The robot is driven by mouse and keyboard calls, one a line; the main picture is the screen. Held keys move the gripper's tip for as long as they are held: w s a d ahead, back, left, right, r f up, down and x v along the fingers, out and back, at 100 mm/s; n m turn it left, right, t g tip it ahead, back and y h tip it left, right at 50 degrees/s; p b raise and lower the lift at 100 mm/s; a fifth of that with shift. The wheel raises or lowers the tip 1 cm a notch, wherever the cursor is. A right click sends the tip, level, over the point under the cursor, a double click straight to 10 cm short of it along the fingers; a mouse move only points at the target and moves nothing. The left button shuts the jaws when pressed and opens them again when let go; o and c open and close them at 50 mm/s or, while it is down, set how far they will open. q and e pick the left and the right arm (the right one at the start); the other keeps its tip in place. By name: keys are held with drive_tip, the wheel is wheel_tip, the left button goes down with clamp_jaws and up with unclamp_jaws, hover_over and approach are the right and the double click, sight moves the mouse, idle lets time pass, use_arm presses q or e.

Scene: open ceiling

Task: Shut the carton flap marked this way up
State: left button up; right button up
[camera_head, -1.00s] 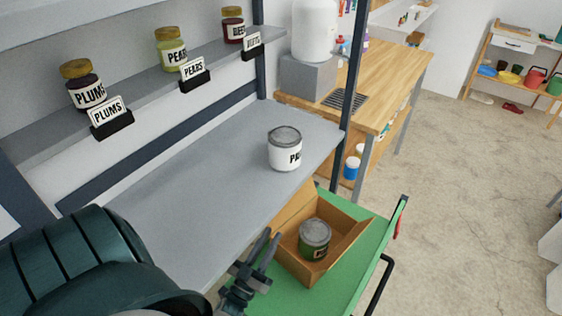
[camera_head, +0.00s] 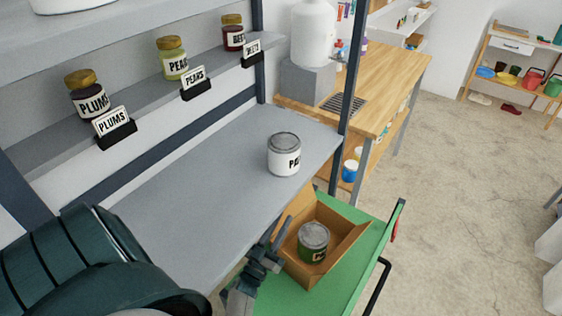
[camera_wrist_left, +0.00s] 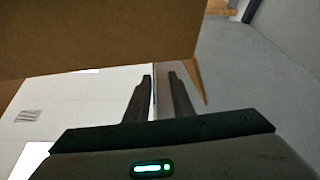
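The open brown carton (camera_head: 348,247) stands on a green cart. A flap (camera_head: 297,212) rises on its left side; no marking is readable on it. A grey-lidded can (camera_head: 313,238) sits inside the carton. My left gripper (camera_head: 280,232) is just left of the carton, beside that flap. In the left wrist view the fingers (camera_wrist_left: 160,82) are a little apart, with a gap between them and nothing clearly held. A large brown cardboard panel (camera_wrist_left: 100,38) fills the upper left there; whether the fingers touch it I cannot tell. My right gripper is out of view.
The green cart (camera_head: 335,291) has a black handle (camera_head: 378,287). A grey shelf (camera_head: 200,205) left of it bears a white can (camera_head: 284,160). Labelled jars stand on the shelf above. A wooden bench (camera_head: 395,85) is behind.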

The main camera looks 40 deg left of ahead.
use_arm(q)
clamp_jaws()
idle(0.7)
idle(0.7)
unclamp_jaws()
